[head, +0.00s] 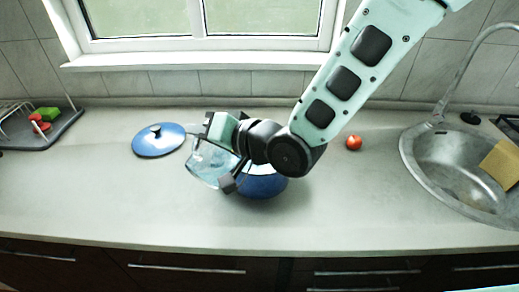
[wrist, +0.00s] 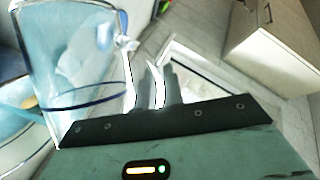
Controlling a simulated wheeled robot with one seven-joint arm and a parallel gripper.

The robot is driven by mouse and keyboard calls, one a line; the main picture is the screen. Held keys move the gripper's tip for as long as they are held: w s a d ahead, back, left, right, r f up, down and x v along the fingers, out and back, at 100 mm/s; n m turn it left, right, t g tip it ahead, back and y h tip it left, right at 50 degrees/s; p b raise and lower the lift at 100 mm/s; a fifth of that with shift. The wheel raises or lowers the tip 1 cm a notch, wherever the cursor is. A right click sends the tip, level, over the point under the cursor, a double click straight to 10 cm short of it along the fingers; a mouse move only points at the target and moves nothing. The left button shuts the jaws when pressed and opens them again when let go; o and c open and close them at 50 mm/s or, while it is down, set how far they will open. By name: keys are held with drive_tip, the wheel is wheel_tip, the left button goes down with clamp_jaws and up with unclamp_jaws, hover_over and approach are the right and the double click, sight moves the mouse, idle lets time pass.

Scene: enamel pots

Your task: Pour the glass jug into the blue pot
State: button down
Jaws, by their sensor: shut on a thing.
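The clear, bluish glass jug (head: 207,163) is held tilted above the counter, just left of the blue pot (head: 264,187) in the head view. My gripper (head: 227,158) is shut on the jug; its grip point is partly hidden by the gripper itself. The jug also fills the left of the wrist view (wrist: 75,75), beside my gripper's fingers (wrist: 155,88). The blue pot stands on the counter under my wrist, its top partly covered by the arm and jug. Pale blue shows inside the jug, but I cannot tell whether liquid is flowing out.
A blue lid (head: 158,140) lies on the counter left of the jug. A tomato (head: 354,142) lies right of the pot, before the steel sink (head: 455,165). A drying rack (head: 40,128) with green and red things stands far left. The front counter is clear.

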drive_tip(key=shift+w+d+r+m+y+p, duration=0.2)
drive_tip(key=shift+w+d+m+y+p, duration=0.3)
drive_tip(key=shift+w+d+m+p, duration=0.15)
idle(3.2)
